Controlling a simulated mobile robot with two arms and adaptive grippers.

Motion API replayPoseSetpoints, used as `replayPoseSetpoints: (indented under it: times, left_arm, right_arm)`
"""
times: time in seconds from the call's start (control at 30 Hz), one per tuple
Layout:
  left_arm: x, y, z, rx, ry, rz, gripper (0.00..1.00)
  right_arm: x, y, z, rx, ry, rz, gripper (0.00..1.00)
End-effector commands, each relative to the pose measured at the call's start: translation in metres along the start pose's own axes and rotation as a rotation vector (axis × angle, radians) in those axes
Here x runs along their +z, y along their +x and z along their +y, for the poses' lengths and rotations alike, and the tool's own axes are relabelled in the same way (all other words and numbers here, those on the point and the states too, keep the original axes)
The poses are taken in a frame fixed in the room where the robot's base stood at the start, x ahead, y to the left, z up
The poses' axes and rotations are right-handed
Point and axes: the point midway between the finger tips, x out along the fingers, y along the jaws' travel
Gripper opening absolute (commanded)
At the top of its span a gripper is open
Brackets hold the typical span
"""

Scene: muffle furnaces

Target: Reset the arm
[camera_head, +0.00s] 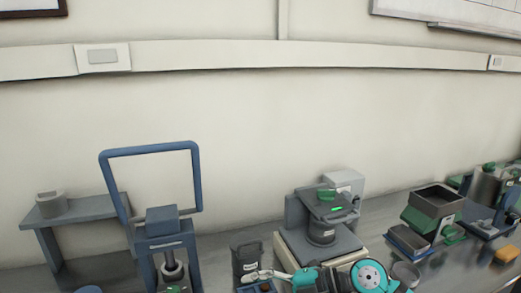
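Part of one of my arms (370,276), with teal joint caps and dark links, shows at the bottom edge, right of the middle. I cannot tell for certain which arm it is. It lies in front of the bench and hides part of it. No gripper fingers show for either arm, so whether they are open or shut is hidden.
A blue frame stand (197,180) rises at the left beside a grey shelf (80,208) bearing a small grey part. A grey-green device (322,232) stands at the centre.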

Motion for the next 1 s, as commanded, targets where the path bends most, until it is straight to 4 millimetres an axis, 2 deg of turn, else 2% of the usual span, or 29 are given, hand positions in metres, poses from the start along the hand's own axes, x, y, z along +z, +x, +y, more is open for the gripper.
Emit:
replayPoseSetpoints:
  times: [0.03,0.07,0.1,0.17,0.27,0.37,0.47,0.53,0.63,0.7,0.8,0.9,1.0]
  left_arm:
    - [0.0,0.0,0.0,0.0,0.0,0.0,0.4]
    - [-0.001,0.0,0.0,0.0,0.0,0.001,0.4]
    - [-0.001,0.0,0.0,0.0,0.0,0.001,0.4]
    - [-0.001,0.0,0.0,0.0,0.0,0.002,0.4]
    - [-0.002,0.0,0.0,0.0,0.0,0.002,0.4]
    - [-0.002,0.0,0.0,0.0,0.0,0.003,0.4]
    - [-0.003,0.0,0.0,0.0,0.0,0.005,0.4]
    - [-0.004,0.0,-0.001,-0.001,0.0,0.007,0.4]
    - [-0.006,0.0,-0.001,-0.001,0.0,0.01,0.4]
    - [-0.007,0.0,-0.001,-0.001,0.0,0.011,0.4]
    - [-0.006,0.0,-0.001,-0.001,0.0,0.011,0.4]
    - [-0.006,0.0,-0.001,-0.001,0.0,0.01,0.4]
    - [-0.006,0.0,-0.001,-0.001,0.0,0.01,0.4]
  right_arm:
    - [-0.021,0.007,0.017,0.172,0.015,0.064,0.61]
    - [-0.03,0.006,0.03,0.275,0.026,0.088,0.61]
    - [-0.038,0.001,0.046,0.414,0.049,0.105,0.61]
    - [-0.042,-0.014,0.066,0.615,0.102,0.101,0.61]
    - [-0.029,-0.051,0.084,0.92,0.238,0.022,0.61]
    - [0.003,-0.093,0.072,1.159,0.428,-0.14,0.61]
    - [0.042,-0.129,0.027,1.305,0.659,-0.368,0.61]
    - [0.063,-0.146,-0.019,1.341,0.836,-0.544,0.61]
    - [0.077,-0.159,-0.093,1.303,1.075,-0.781,0.61]
    - [0.076,-0.162,-0.144,1.229,1.227,-0.922,0.61]
    - [0.064,-0.161,-0.202,1.102,1.392,-1.068,0.61]
    - [0.047,-0.158,-0.245,0.974,1.514,-1.165,0.61]
    - [0.028,-0.155,-0.279,0.852,1.61,-1.232,0.61]
